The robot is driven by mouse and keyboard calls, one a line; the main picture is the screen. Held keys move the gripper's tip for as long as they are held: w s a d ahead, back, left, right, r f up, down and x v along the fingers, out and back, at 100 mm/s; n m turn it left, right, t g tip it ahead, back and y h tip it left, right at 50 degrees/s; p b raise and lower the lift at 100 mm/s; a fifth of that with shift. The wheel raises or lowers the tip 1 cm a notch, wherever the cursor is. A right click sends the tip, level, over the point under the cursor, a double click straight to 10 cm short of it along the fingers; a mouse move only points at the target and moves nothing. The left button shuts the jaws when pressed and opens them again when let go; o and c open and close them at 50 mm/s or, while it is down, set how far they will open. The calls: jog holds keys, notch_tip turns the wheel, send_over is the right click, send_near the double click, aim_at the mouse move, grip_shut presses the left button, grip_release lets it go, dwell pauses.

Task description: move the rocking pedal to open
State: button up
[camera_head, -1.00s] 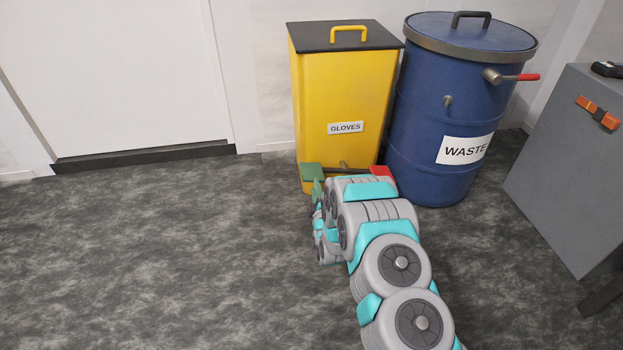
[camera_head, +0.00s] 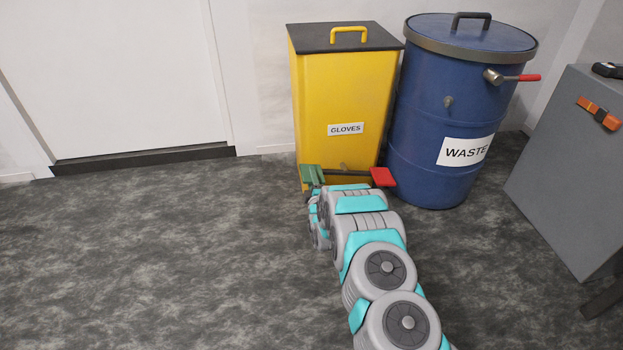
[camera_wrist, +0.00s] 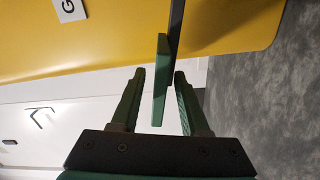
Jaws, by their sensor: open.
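The rocking pedal is a dark bar low on the front of the yellow bin (camera_head: 335,90), with a green pad (camera_head: 311,173) at its left end and a red pad (camera_head: 383,177) at its right end. In the wrist view, the green pad (camera_wrist: 161,80) stands between the two fingers of my gripper (camera_wrist: 159,76), with visible gaps on both sides. The dark bar (camera_wrist: 176,25) runs up from it. My gripper is open. In the head view, my arm hides most of the gripper and part of the bar.
A blue waste drum (camera_head: 440,110) with a red-ended lever (camera_head: 528,77) stands right of the bin. A grey cabinet (camera_head: 570,160) is at the far right. A white door (camera_head: 110,80) is at the back left. The floor (camera_head: 150,260) on the left is clear.

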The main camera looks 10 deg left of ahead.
jog(key=shift+c, duration=0.2)
grip_shut()
dwell(1.3)
